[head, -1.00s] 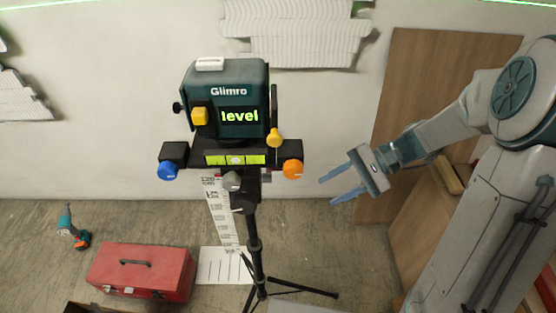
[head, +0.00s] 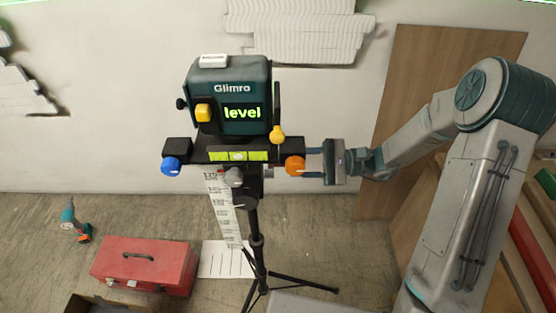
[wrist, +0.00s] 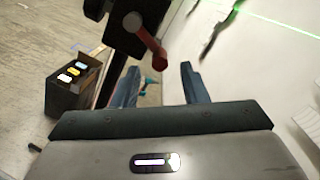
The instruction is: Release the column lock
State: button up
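The teal Glimro laser level (head: 229,97) stands on a black plate on a tripod (head: 255,238); its display reads "level". Blue (head: 170,167), orange (head: 295,166), yellow (head: 277,135) and grey (head: 234,177) knobs show around it. No part is labelled as the column lock. My gripper (head: 314,163) is open at the right end of the plate, its fingertips close to the orange knob; contact is unclear. In the wrist view, a red lever (wrist: 152,50) with a grey hub hangs from a black block, just beyond my open, empty fingers (wrist: 157,76).
A red toolbox (head: 145,266) and a teal drill (head: 74,223) are on the floor at left. An open box (wrist: 70,84) with coloured items stands below. A wooden board (head: 425,70) leans on the wall at right. The tripod legs spread over the floor.

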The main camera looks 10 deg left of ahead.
aim_at(279, 166)
jog(key=x, duration=0.5)
jog(key=shift+a, duration=0.35)
